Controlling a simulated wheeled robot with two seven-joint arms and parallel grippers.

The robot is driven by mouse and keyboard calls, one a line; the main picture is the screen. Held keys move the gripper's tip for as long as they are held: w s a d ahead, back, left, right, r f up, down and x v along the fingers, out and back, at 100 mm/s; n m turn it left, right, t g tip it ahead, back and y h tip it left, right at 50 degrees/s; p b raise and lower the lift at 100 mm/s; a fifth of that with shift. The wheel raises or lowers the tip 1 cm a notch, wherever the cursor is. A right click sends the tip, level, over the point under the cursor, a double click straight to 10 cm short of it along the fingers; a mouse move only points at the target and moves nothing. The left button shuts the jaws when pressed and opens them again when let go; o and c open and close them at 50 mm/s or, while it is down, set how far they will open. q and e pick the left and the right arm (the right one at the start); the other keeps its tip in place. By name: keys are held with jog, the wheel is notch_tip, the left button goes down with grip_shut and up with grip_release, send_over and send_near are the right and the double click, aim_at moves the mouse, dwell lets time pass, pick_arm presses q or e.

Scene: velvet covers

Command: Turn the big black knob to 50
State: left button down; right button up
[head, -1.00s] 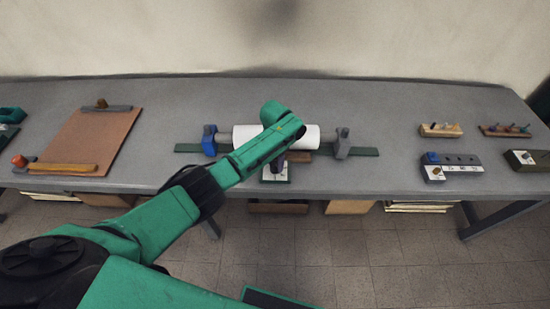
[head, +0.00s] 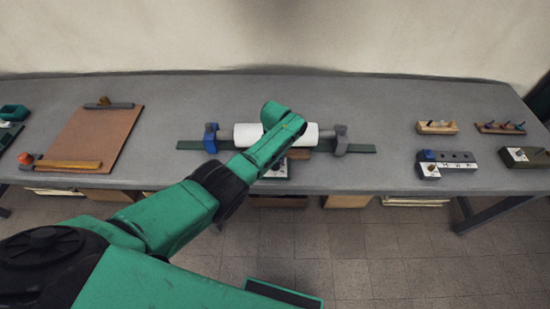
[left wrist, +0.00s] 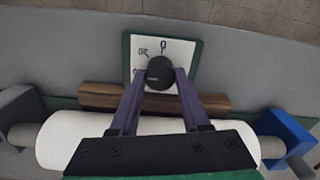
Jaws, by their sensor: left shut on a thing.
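The big black knob (left wrist: 160,73) sits on a white dial plate (left wrist: 150,45) with a dark green border. My left gripper (left wrist: 162,80) has its two purple fingers on either side of the knob and is shut on it. A "0" shows on the plate above the knob, with a smaller mark to its left that I cannot read well. I cannot make out a pointer on the knob. In the head view my left arm hides the knob, and only part of the dial plate (head: 276,174) shows at the table's front edge. My right gripper is not in view.
A white roller (head: 246,133) between a blue bracket (head: 210,138) and a grey bracket (head: 340,140) lies behind the dial. A wooden strip (left wrist: 98,96) lies between them.

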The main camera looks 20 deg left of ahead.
pick_arm(q)
jog(key=shift+w+r+n, duration=0.1)
jog(key=shift+n, duration=1.2)
jog(key=shift+c, duration=1.9)
grip_release()
notch_tip(320, 180, up, 5)
jog(key=shift+p, duration=1.25)
notch_tip(320, 180, up, 10)
jog(key=shift+f+b, duration=0.25)
jog(key=shift+b, duration=0.05)
